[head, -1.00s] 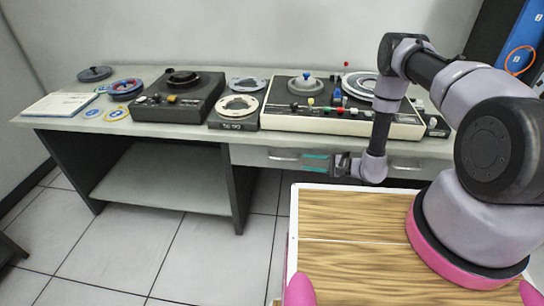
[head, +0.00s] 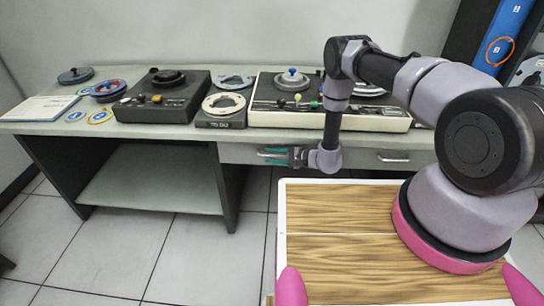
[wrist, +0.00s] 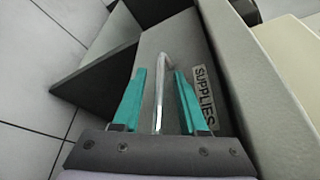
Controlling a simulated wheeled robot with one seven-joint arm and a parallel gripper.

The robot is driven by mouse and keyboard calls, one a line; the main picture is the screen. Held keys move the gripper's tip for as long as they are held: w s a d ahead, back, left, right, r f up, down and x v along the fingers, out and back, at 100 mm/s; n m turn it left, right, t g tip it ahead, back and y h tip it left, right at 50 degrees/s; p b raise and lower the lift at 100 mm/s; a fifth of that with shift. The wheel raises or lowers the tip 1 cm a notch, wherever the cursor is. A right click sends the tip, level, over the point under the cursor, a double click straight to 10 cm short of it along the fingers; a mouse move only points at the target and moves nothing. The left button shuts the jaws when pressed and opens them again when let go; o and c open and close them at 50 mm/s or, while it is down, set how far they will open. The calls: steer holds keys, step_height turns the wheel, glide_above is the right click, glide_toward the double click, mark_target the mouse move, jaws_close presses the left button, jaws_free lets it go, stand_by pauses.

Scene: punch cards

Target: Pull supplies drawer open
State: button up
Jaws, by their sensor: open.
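The supplies drawer (head: 234,154) is the grey left drawer under the desk top, and it looks closed. Its label, reading SUPPLIES (wrist: 204,95), shows in the wrist view. Its metal bar handle (wrist: 162,85) runs between my two teal fingers. My gripper (head: 274,156) is at the drawer front in the head view and hides part of the handle. In the wrist view my gripper (wrist: 160,78) is open, with one finger on each side of the handle and a visible gap to each.
A second drawer handle (head: 393,157) is to the right. The desk top (head: 150,132) carries reel decks, reels and a booklet (head: 38,108) above the drawers. An open shelf (head: 150,190) lies left of the drawer. The tiled floor (head: 110,245) is clear at the left.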

steer(key=shift+c, duration=0.4)
jaws_close()
stand_by(1.0)
